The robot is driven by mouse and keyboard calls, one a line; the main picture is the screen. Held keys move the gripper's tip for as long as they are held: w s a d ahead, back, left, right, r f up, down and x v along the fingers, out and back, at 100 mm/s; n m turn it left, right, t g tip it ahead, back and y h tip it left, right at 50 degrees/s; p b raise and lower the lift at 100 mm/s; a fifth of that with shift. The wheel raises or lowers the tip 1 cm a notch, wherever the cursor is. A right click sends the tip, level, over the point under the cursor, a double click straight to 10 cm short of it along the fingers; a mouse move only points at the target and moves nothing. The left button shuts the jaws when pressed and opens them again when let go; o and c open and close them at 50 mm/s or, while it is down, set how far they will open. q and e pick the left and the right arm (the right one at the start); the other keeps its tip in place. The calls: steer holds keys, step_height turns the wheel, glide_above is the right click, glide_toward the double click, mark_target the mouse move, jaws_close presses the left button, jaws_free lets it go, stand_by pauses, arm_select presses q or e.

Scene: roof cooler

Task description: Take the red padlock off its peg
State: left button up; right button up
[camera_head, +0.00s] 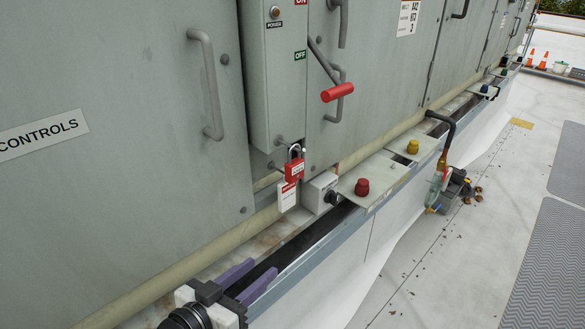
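The red padlock (295,170) hangs by its silver shackle just below the bottom of the narrow grey power box (281,85). The peg it hangs from is small and mostly hidden by the shackle. A white and red tag (286,196) hangs below the padlock. My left gripper (251,274) is at the bottom of the picture, below and left of the padlock and clear of it. Its two purple fingers are apart, with nothing seen between them. My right gripper is not in view.
A red-gripped lever (336,92) sticks out to the upper right of the padlock. A small grey box (319,191) stands just right of the tag. Red (362,187) and yellow (412,146) knobs sit on the ledge. A tall handle (209,85) is on the left door.

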mark_target(289, 167)
arm_select(q)
steer(key=w+d+r+m+h, duration=0.1)
steer(key=w+r, duration=0.1)
steer(key=r, duration=0.4)
steer(key=w+d+r+m+h, duration=0.1)
steer(key=w+r+h, duration=0.1)
steer(key=r, duration=0.4)
steer(key=w+d+r+m+h, duration=0.1)
steer(key=w+d+r, duration=0.1)
steer(key=r, duration=0.4)
steer(key=shift+w+r+m+h, duration=0.25)
steer(key=shift+r+m+h, duration=0.05)
steer(key=shift+m+h, duration=0.1)
steer(key=x, duration=0.2)
steer(key=r+x, duration=0.1)
steer(key=x, duration=0.1)
steer(key=shift+w, duration=0.15)
steer(key=shift+w+a+x, duration=0.15)
steer(key=shift+x, duration=1.4)
steer(key=shift+w+a+x, duration=0.1)
steer(key=shift+x, duration=1.45)
steer(key=shift+f, duration=0.15)
jaws_close()
